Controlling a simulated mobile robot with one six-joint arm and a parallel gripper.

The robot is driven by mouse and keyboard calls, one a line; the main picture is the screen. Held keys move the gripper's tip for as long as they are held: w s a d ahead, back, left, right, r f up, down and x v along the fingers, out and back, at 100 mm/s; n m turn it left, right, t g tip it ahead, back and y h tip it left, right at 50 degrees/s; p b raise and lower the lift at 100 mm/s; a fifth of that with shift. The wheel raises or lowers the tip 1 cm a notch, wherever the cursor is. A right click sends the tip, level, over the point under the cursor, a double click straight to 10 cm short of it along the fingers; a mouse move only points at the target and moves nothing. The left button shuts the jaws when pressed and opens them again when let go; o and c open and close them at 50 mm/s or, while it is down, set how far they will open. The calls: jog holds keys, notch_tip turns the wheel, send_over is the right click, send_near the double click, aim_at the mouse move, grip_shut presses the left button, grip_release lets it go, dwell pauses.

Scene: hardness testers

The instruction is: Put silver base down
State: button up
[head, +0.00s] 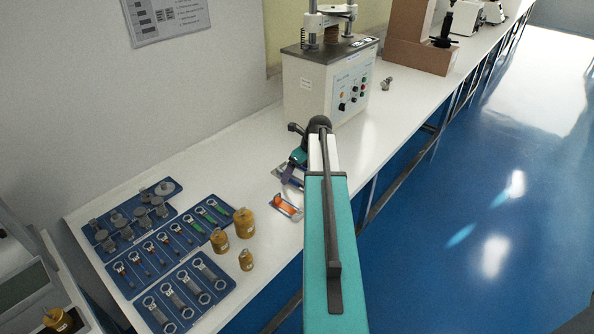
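My arm reaches over the white bench, and its wrist with my gripper (289,175) shows low over the bench just left of the arm. The gripper is small and partly hidden by my arm links, so I cannot tell whether its fingers are open or shut, or whether it holds anything. I cannot single out the silver base with certainty. A small silver metal piece (386,84) stands on the bench right of the white machine. Several grey metal pieces also stand on a blue mat at the left.
The white bench (237,155) carries a white testing machine (328,85), blue mats with wrenches (190,290), several brass weights (244,222) and an orange piece (286,205) near the gripper. A brown box (420,55) stands farther back. Bare bench lies left of the gripper.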

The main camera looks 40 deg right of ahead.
jog(key=shift+r, duration=0.15)
jog(key=b+v, duration=0.2)
jog(key=v, duration=1)
dwell(0.4)
dwell(0.8)
